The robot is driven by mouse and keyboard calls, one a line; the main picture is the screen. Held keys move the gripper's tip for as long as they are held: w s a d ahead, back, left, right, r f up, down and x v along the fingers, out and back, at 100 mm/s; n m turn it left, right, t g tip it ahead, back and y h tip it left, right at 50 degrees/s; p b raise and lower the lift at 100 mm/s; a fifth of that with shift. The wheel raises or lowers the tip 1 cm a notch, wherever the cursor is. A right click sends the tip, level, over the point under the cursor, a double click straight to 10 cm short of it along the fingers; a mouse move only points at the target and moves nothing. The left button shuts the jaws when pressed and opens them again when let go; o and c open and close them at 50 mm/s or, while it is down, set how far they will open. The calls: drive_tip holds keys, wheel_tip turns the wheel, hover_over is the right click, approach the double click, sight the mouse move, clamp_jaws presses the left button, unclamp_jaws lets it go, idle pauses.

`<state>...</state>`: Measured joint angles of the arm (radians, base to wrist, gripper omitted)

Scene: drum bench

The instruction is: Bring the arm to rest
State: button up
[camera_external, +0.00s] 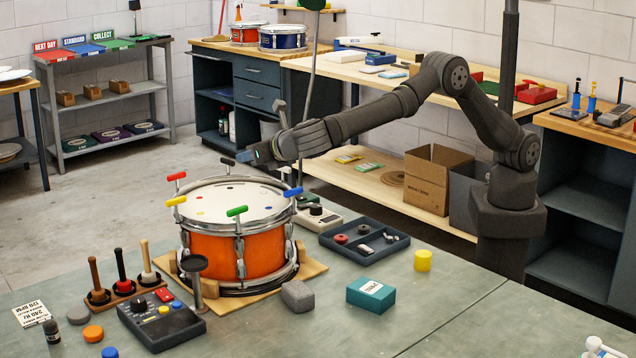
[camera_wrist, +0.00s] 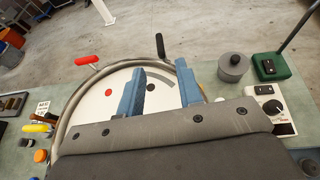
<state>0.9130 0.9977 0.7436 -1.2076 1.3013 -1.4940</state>
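My gripper (camera_external: 264,153) is raised above the far side of the orange drum (camera_external: 240,256), to the right of its middle, in the external view. In the wrist view my gripper (camera_wrist: 160,92) shows two blue fingers standing apart with nothing between them, over the white drumhead (camera_wrist: 102,103). The drum stands upright on a wooden base on the bench. Coloured T-handled keys, red (camera_external: 177,176), yellow (camera_external: 176,201), green (camera_external: 237,211) and blue (camera_external: 293,192), stand around its rim. A black key (camera_wrist: 160,45) also shows at the rim in the wrist view.
A dark tray (camera_external: 364,256) with small parts lies right of the drum. A teal box (camera_external: 371,295), a grey block (camera_external: 297,296) and a yellow cylinder (camera_external: 423,260) stand on the bench. A control box (camera_external: 161,319) sits front left.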

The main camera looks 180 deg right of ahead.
sight(227, 159)
drive_tip(key=x, duration=1)
drive_tip(key=shift+s+d, duration=0.2)
drive_tip(key=shift+d, duration=0.05)
drive_tip(key=shift+a+r+n+t+h, duration=0.1)
drive_tip(key=shift+a+n+t+h, duration=0.05)
drive_tip(key=shift+n+t+h, duration=0.3)
drive_tip(key=n+t+h, duration=0.2)
drive_tip(key=n+t, duration=0.2)
drive_tip(key=shift+t, duration=0.25)
drive_tip(key=shift+w+n+t, duration=0.1)
drive_tip(key=shift+n+t, duration=1.1)
drive_tip(key=shift+n, duration=0.05)
